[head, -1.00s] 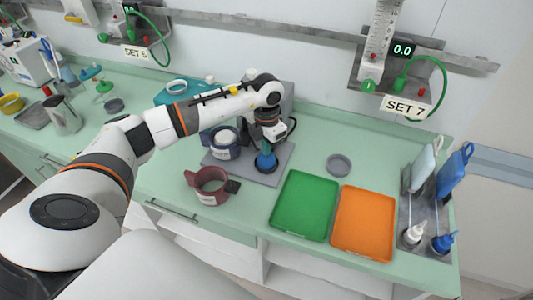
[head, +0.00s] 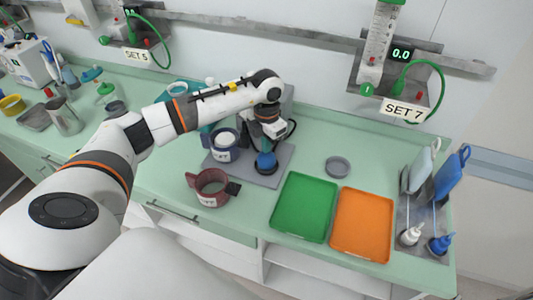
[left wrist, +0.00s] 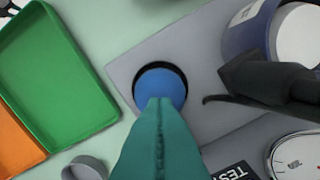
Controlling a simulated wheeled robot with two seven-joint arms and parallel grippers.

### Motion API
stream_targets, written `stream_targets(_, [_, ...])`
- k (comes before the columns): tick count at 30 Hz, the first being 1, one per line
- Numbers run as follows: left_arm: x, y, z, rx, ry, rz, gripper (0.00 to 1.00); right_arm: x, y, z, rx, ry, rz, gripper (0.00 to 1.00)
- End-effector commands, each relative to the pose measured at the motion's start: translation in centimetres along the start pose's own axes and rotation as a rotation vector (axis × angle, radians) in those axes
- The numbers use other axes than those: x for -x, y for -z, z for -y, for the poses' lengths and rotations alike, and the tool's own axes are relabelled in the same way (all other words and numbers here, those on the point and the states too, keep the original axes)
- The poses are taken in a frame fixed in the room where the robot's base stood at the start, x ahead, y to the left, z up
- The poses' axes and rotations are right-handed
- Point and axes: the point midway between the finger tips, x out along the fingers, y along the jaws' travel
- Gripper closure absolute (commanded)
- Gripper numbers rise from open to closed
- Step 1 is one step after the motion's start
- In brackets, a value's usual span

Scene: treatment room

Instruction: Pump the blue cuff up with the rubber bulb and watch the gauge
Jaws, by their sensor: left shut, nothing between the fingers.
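The blue rubber bulb (head: 266,163) stands in a dark round seat on the grey base board (head: 270,180). It also shows in the left wrist view (left wrist: 160,84). My left gripper (head: 265,151) points down at the bulb. Its teal fingers (left wrist: 160,104) are closed together, with nothing between them, and their tips overlap the bulb's near edge; I cannot tell if they touch it. The blue cuff (head: 222,154) is around a pale cylinder on the board, left of the bulb. The white gauge dial (left wrist: 297,157) is cut off in the left wrist view; its reading is illegible. My right gripper is not in view.
A green tray (head: 303,208), an orange tray (head: 361,225) and a grey round dish (head: 338,167) lie to the right. A metal rack (head: 413,209) with bottles stands at the far right.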

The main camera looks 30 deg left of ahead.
Motion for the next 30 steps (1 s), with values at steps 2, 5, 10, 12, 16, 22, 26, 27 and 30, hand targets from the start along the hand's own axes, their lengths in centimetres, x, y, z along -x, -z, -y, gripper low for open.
stream_targets(2, [-0.2, 0.0, 0.0, 0.000, 0.000, 0.000, 1.00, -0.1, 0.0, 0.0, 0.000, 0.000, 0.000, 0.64])
stream_targets(5, [-0.6, 0.0, 0.0, 0.000, 0.000, 0.000, 1.00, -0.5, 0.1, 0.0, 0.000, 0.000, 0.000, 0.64])
stream_targets(10, [-1.5, 0.0, 0.0, 0.000, 0.000, 0.000, 1.00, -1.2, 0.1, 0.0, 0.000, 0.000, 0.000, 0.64])
stream_targets(12, [-1.8, 0.0, 0.0, 0.000, 0.000, 0.000, 1.00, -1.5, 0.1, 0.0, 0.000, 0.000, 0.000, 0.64])
stream_targets(16, [-2.5, 0.0, 0.0, 0.000, 0.000, 0.000, 1.00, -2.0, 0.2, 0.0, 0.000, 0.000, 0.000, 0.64])
stream_targets(22, [-2.0, 0.0, 0.0, 0.000, 0.000, 0.001, 1.00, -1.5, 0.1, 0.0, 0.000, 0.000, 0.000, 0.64])
stream_targets(26, [-1.1, 0.0, 0.0, -0.001, 0.000, 0.001, 1.00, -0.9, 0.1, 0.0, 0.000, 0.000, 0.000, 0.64])
stream_targets(27, [-0.8, 0.0, 0.0, -0.001, 0.000, 0.001, 1.00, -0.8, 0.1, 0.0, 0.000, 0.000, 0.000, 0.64])
stream_targets(30, [-0.2, 0.0, 0.0, -0.001, 0.000, 0.001, 1.00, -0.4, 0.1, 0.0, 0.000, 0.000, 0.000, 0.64])
